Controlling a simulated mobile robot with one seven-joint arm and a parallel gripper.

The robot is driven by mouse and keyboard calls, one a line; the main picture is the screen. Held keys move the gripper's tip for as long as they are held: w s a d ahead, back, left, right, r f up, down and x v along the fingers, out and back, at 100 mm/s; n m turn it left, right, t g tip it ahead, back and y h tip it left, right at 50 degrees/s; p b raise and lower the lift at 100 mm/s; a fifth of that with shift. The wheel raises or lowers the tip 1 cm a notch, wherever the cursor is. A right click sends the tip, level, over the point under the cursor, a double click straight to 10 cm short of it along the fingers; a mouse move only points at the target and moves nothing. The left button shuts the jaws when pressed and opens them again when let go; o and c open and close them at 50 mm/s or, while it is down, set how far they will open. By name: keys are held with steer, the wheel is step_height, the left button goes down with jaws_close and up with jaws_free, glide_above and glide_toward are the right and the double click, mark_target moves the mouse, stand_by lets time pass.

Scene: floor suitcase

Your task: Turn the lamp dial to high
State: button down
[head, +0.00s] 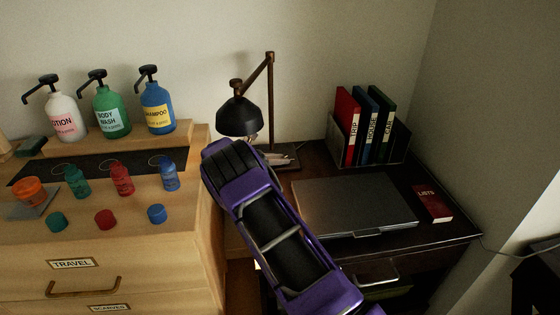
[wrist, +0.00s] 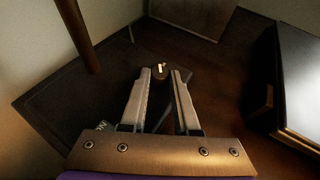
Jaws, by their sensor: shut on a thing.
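The desk lamp (head: 239,115) has a dark shade on a jointed brown arm above its dark square base. In the wrist view the lamp post (wrist: 77,35) rises from the base (wrist: 60,105) at the left. In the head view my purple arm reaches under the shade and hides the dial. I cannot read the dial's setting.
A closed laptop (head: 352,205) lies on the dark desk right of my arm. Behind it stands a holder with a red binder (head: 347,125) and others. A dark red book (head: 432,203) lies at the right. Pump bottles (head: 110,110) stand on the wooden dresser at left.

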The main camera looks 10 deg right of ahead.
steer(key=shift+w+r+m+g+h, duration=0.15)
steer(key=shift+w+m+g+h, duration=0.15)
steer(key=shift+m+g, duration=0.45)
steer(key=shift+a, duration=0.1)
steer(key=c, duration=0.7)
jaws_free()
steer(key=shift+s, duration=0.1)
steer(key=shift+o, duration=0.2)
steer(key=shift+n+t, duration=0.35)
